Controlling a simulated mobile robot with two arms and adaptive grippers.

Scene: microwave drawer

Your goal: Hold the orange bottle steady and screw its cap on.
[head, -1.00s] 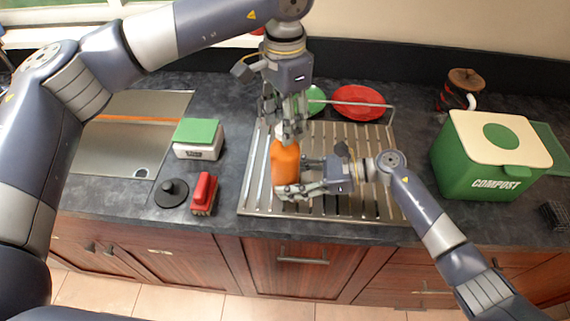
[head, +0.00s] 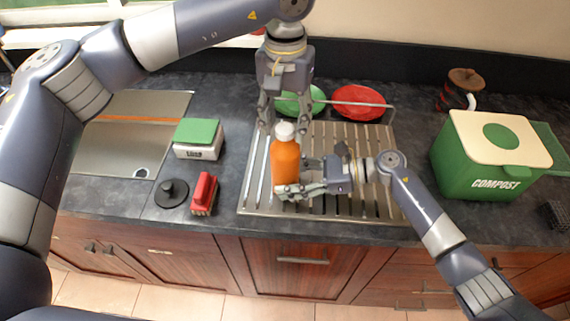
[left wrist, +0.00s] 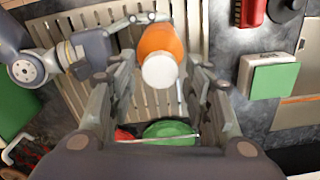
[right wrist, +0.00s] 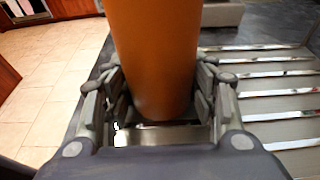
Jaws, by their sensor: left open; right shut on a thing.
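The orange bottle (head: 285,163) stands upright on the metal drying rack (head: 340,150), with its white cap (head: 284,131) on top. My right gripper (head: 303,185) is shut around the bottle's lower body from the right; the right wrist view shows the bottle (right wrist: 155,60) between its fingers (right wrist: 158,110). My left gripper (head: 284,118) points down above and just behind the cap, open and empty, one finger on each side. In the left wrist view the white cap (left wrist: 160,70) lies between the open fingers (left wrist: 163,100), apart from both. Whether the cap is fully tight cannot be told.
Green (head: 300,100) and red (head: 358,102) dishes sit at the rack's back. A green compost bin (head: 485,165) stands right. A green-topped white box (head: 198,138), a red brush (head: 204,192) and a black lid (head: 172,192) lie left.

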